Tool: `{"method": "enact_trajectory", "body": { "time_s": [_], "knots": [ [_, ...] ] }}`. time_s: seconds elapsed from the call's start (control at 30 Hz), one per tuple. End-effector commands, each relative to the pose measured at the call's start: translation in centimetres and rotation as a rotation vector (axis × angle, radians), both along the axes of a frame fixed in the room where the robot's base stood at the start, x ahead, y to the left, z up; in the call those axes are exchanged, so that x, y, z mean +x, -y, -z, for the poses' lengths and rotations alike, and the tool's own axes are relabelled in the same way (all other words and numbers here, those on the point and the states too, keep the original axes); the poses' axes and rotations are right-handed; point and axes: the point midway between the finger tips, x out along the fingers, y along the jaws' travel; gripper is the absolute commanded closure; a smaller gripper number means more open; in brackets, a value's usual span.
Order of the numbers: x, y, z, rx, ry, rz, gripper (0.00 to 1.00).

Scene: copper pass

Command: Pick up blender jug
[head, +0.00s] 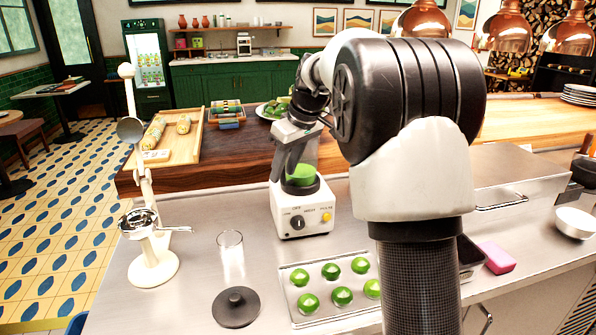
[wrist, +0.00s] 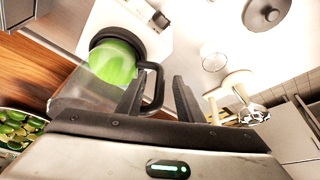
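The blender jug (head: 308,157) is clear with green liquid at its bottom. It stands upright on the white blender base (head: 303,215) on the steel counter. My gripper (head: 290,160) is at the jug, its body covering part of the jug's top in the head view. In the wrist view the jug (wrist: 85,92) is at left, with its dark handle loop (wrist: 158,88) near my fingers. The fingers of my gripper (wrist: 160,97) are apart, and the handle appears between or just beyond them. I cannot tell whether they touch it.
A glass (head: 230,255), a black round lid (head: 236,307) and a white citrus press (head: 152,245) stand left of the blender. A tray of green limes (head: 330,284) lies in front. A wooden counter with a board (head: 178,142) and a bowl of greens (head: 270,110) is behind.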

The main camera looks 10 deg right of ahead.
Motion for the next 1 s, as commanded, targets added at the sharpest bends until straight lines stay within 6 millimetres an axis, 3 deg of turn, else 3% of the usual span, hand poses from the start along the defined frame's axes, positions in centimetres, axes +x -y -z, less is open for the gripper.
{"method": "enact_trajectory", "body": {
  "time_s": [0.2,0.4,0.43,1.0],
  "knots": [
    [0.09,-0.05,0.14,0.0,0.001,0.0,0.67],
    [0.08,-0.05,0.13,-0.001,0.002,-0.001,0.99],
    [0.08,-0.05,0.13,-0.001,0.002,-0.001,1.0],
    [0.11,-0.06,0.04,0.0,0.004,0.0,1.0]
  ]
}}
